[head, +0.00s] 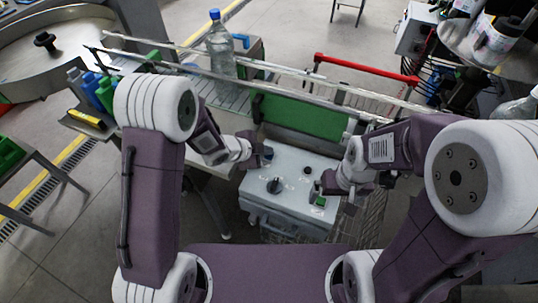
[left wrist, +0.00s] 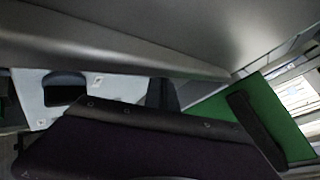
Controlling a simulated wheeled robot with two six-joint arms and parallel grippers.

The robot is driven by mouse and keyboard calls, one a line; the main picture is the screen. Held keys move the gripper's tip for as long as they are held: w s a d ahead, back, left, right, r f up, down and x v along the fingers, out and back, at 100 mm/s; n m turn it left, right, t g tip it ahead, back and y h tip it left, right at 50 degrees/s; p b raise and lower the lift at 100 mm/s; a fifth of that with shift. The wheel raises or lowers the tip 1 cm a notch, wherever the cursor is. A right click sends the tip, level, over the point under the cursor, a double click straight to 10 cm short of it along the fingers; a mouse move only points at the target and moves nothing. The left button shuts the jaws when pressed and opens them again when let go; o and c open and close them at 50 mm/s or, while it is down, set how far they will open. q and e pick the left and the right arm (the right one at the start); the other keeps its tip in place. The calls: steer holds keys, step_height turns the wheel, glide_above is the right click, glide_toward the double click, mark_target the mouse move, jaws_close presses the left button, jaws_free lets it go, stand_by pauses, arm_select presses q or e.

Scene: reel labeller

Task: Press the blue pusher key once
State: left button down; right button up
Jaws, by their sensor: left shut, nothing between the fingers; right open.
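The light grey control box (head: 285,222) stands in the middle of the head view. A small dark bluish key (head: 267,153) shows at its back left corner; I cannot be sure that it is the blue pusher key. My left gripper (head: 258,156) is shut and empty, right beside that key; whether it touches is not clear. My right gripper (head: 318,187) is open over the right side of the panel, close to a green key (head: 320,201). In the left wrist view my own gripper parts cover much of the panel (left wrist: 32,92), and no blue key is clear.
A black knob (head: 274,185) and a dark round button (head: 306,169) sit on the panel top. A green board (head: 300,115) stands behind the box. Behind it runs a railed conveyor with a blue-capped bottle (head: 220,45). A red bar (head: 365,68) is at the back right.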

mark_target(267, 157)
arm_select(q)
steer(key=shift+f+b, duration=0.35)
steer(key=shift+f, duration=0.05)
arm_select(e)
steer(key=shift+f, duration=0.35)
arm_select(q)
steer(key=shift+r, duration=0.15)
arm_select(e)
steer(key=shift+r, duration=0.15)
arm_select(q)
steer(key=shift+r+p, duration=0.75)
steer(key=shift+p, duration=0.1)
arm_select(e)
steer(key=shift+r, duration=0.7)
arm_select(q)
step_height(267, 157, up, 5)
steer(key=p, duration=0.4)
steer(key=shift+r+p, duration=0.1)
steer(key=shift+p, duration=0.3)
arm_select(e)
step_height(267, 157, up, 5)
steer(key=shift+f, duration=0.2)
